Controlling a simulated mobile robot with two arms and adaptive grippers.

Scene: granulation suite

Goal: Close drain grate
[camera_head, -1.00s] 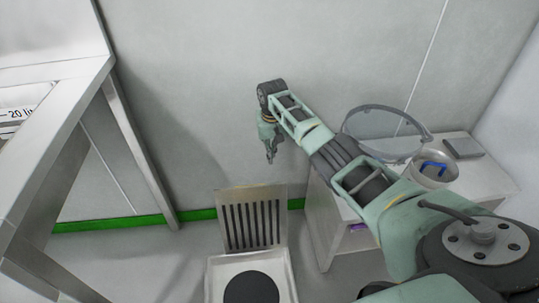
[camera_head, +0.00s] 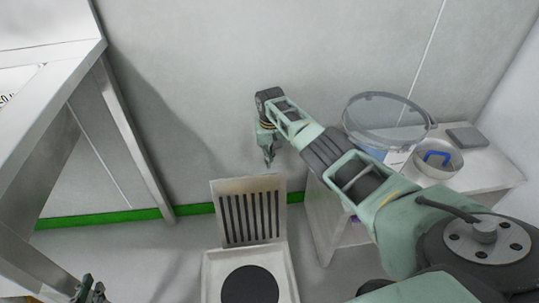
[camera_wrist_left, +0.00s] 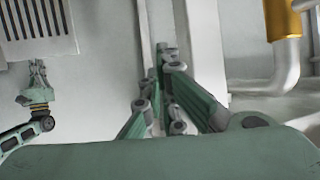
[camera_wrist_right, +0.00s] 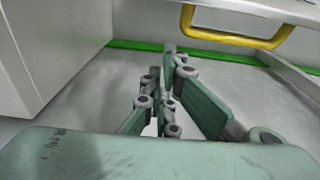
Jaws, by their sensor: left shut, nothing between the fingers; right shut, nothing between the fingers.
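The drain grate (camera_head: 250,215), a pale slotted panel, stands raised at the back edge of the square drain frame (camera_head: 209,285). The frame's round black opening (camera_head: 250,287) is uncovered. My right gripper (camera_head: 268,163) is shut and empty, pointing down just above the grate's top edge; I cannot tell if it touches. It also shows in the right wrist view (camera_wrist_right: 160,105). My left gripper (camera_head: 90,292) is shut and empty at the bottom left, left of the frame. The left wrist view shows it (camera_wrist_left: 158,75), with a slotted panel (camera_wrist_left: 35,22) at upper left.
A steel table (camera_head: 120,125) stands at left. A white cabinet (camera_head: 490,180) at right bears a clear visor (camera_head: 385,125) and a round container (camera_head: 437,163). A yellow handle (camera_wrist_right: 235,42) is near my right gripper. A yellow-and-grey pipe (camera_wrist_left: 285,50) shows at right in the left wrist view.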

